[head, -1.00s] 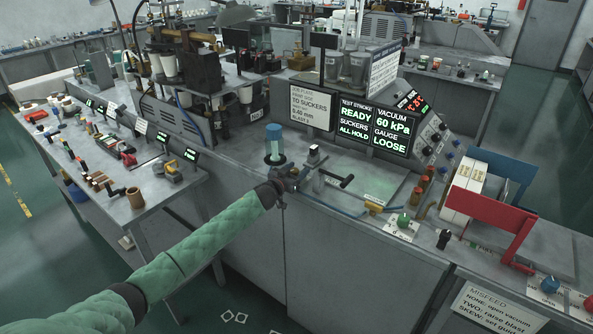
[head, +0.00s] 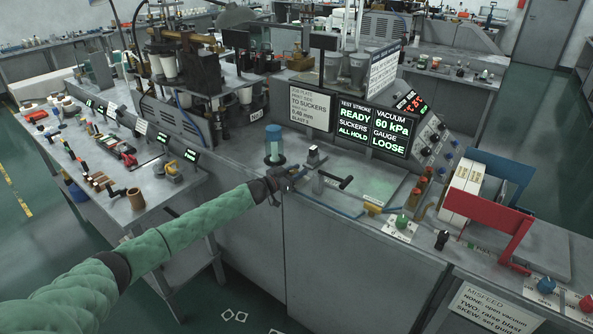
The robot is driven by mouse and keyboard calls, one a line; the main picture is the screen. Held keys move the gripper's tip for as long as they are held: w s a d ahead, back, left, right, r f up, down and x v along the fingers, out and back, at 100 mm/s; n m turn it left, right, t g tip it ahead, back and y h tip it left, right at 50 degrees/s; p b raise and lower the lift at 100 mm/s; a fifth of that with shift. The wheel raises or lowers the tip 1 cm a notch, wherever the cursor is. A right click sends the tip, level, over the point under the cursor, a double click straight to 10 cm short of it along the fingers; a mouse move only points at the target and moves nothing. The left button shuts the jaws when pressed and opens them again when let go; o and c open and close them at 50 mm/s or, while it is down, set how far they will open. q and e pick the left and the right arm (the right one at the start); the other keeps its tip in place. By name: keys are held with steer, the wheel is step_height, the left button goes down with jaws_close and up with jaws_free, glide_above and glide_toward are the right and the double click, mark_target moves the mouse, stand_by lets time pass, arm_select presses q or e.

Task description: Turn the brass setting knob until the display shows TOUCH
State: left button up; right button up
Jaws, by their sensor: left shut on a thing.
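The display (head: 372,131) stands at the back of the bench and reads READY, ALL HOLD, VACUUM 60 kPa and GAUGE LOOSE in green. My left gripper (head: 285,182) is at the near edge of the bench top, just in front of the blue-topped jar, at the end of my green-sleeved arm. It is shut on the brass setting knob, which the dark jaws and wrist hide almost wholly. My right gripper is not in view.
A blue-topped jar (head: 274,144) stands right behind my left gripper. A black-handled lever (head: 336,180) lies to its right. A job plate sign (head: 309,107) stands behind. A red bracket (head: 489,217) and a green knob (head: 402,220) are farther right.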

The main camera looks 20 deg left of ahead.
arm_select(q)
steer(key=shift+m+g+h, duration=0.7)
steer(key=shift+h, duration=0.2)
steer(key=shift+m+g+h+b, duration=0.35)
steer(key=shift+m+g+h, duration=0.05)
steer(key=shift+h, duration=0.1)
steer(key=shift+s+d+m+g+h+b, duration=0.1)
steer(key=shift+m+g+h+b, duration=0.45)
steer(key=shift+m+g+h, duration=0.35)
steer(key=shift+g, duration=0.3)
steer(key=shift+s+m+g+h+b, duration=0.1)
steer(key=shift+m+g+h+b, duration=0.3)
steer(key=shift+m+g+b, duration=0.15)
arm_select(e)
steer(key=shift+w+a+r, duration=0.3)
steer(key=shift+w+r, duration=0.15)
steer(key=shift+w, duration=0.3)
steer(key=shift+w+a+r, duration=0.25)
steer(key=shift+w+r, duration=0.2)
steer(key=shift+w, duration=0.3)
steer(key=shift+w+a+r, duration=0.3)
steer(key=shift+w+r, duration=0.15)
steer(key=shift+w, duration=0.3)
arm_select(q)
steer(key=shift+r, duration=0.1)
steer(key=o, duration=1)
steer(key=shift+d, duration=0.1)
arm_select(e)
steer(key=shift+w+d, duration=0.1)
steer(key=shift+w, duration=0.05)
